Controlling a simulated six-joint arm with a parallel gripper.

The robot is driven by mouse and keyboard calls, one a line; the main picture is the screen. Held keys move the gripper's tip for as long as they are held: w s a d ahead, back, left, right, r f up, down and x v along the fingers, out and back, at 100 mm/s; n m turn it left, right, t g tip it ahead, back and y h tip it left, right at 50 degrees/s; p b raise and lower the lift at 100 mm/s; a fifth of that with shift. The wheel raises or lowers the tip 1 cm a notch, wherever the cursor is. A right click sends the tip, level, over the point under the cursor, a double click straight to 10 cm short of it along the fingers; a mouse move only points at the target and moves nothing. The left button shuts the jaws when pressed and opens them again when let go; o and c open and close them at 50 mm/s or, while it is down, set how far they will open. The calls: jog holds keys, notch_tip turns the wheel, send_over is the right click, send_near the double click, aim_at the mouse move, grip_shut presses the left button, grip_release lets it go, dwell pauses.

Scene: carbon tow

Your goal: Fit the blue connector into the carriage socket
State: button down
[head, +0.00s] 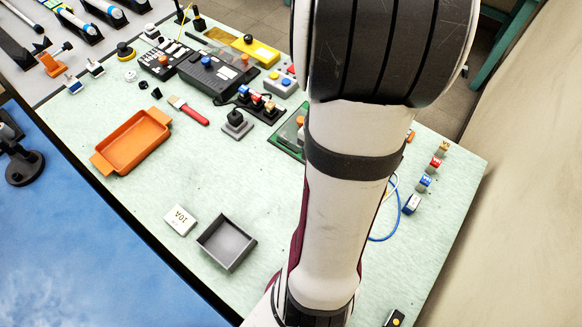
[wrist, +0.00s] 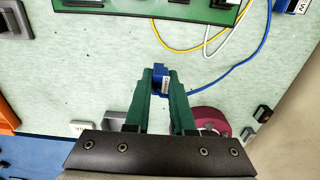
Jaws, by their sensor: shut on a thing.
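In the wrist view the green fingers of my gripper (wrist: 162,84) are shut on the blue connector (wrist: 160,70), which sits between the fingertips with a pale label on its side. A blue cable (wrist: 242,72) runs from near the connector in a curve up to the right. The connector appears held above the pale green table, apart from the green board (wrist: 135,10) at the top edge. I cannot pick out the carriage socket in either view. In the head view my arm hides the gripper, the held connector and much of the green board (head: 287,146).
Yellow (wrist: 180,48) and white cables cross near the board. An orange tray (head: 133,142) and a grey open box (head: 227,243) stand left of my arm. The table between them is mostly clear.

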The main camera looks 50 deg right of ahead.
jog(key=d+m, duration=0.3)
jog(key=d, duration=0.1)
jog(key=s+d+r+m, duration=0.1)
jog(key=d+m, duration=0.6)
jog(key=d, duration=0.1)
jog(key=shift+s+d+r, duration=0.15)
jog(key=shift+s+r, duration=0.25)
jog(key=d+f+m, duration=0.1)
jog(key=d+m, duration=0.6)
jog(key=m, duration=0.1)
jog(key=shift+s+d, duration=0.15)
jog(key=shift+s, duration=0.15)
jog(key=shift+f, duration=0.1)
jog(key=shift+f, duration=2.8)
jog(key=shift+f, duration=1.2)
jog(key=c, duration=1.2)
grip_release()
jog(key=o, duration=0.5)
